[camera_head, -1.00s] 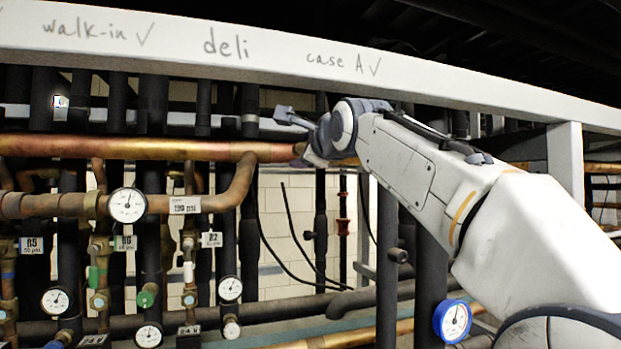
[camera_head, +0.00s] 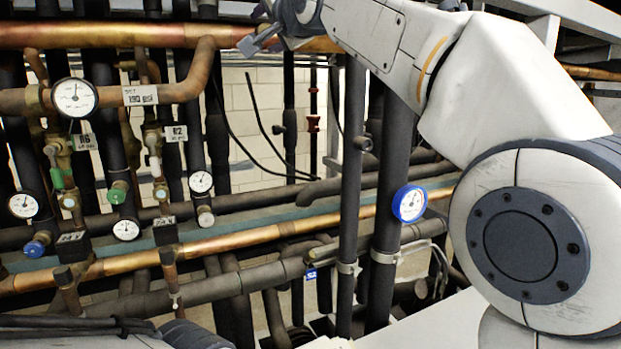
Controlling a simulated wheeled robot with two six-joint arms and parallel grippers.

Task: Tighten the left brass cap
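Two brass valve bodies hang on the left pipes, one under the R6 tag and one under the R2 tag. The left valve has a round cap-like fitting (camera_head: 69,201) below a green band. The right valve has a similar fitting (camera_head: 161,192) below a white sleeve. I cannot tell for sure which part is the left brass cap. My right gripper (camera_head: 258,38) is at the top, in front of the upper copper pipe, above and right of both valves and apart from them. Its finger opening is unclear. My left gripper is out of view.
The upper copper pipe (camera_head: 120,36) runs across the top. Dial gauges, including a white one (camera_head: 75,97) and a blue-rimmed one (camera_head: 410,203), crowd the rack. Dark vertical pipes (camera_head: 352,180) stand below my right arm. A lower copper pipe (camera_head: 230,238) crosses the rack.

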